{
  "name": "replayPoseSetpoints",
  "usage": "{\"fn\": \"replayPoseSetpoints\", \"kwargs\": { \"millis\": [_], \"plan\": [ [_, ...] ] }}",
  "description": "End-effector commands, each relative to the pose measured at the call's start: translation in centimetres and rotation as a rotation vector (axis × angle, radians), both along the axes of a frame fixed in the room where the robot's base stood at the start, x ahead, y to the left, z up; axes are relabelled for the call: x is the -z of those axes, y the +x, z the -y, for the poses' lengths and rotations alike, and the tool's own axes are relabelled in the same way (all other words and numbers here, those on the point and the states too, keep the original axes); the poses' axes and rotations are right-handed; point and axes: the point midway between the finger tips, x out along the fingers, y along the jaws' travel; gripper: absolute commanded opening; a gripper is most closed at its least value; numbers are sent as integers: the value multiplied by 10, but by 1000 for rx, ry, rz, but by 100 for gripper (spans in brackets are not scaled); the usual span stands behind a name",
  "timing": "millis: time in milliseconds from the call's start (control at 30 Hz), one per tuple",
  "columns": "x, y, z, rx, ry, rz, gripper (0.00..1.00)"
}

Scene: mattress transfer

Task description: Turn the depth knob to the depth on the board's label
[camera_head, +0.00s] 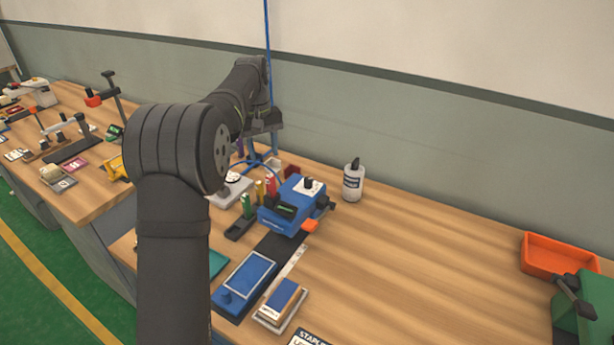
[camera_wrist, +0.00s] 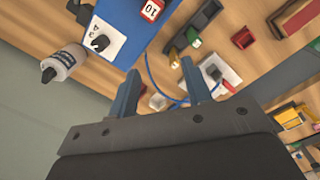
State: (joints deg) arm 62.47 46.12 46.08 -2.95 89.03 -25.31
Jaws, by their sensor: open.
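The blue machine (camera_head: 283,217) stands on the wooden bench in the head view. A black depth knob (camera_head: 308,184) sits on its white plate. In the wrist view the same knob (camera_wrist: 99,43) shows on the white dial plate (camera_wrist: 88,30), whose marks are only partly readable. A red-edged label (camera_wrist: 151,9) reading 10 is near the top of the wrist view. My gripper (camera_wrist: 160,70) is open and empty, its two blue fingers apart from the knob. In the head view my gripper (camera_head: 262,155) is behind the machine, partly hidden by small items. The board itself is not clearly made out.
A white bottle (camera_head: 353,181) stands right of the machine near the wall. A blue sanding-type block (camera_head: 282,298) and a blue tool (camera_head: 245,280) lie in front. An orange bin (camera_head: 558,256) stands far right. The bench between is clear.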

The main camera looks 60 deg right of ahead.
Motion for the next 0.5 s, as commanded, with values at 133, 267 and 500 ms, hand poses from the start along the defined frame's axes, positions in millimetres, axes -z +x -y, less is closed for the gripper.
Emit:
{"fn": "replayPoseSetpoints", "kwargs": {
  "millis": [133,267,500],
  "plan": [
    [-33,-42,48,-60,1,32,45],
    [-51,-72,70,-109,6,47,45],
    [-59,-92,81,-147,10,55,45]
  ]
}}
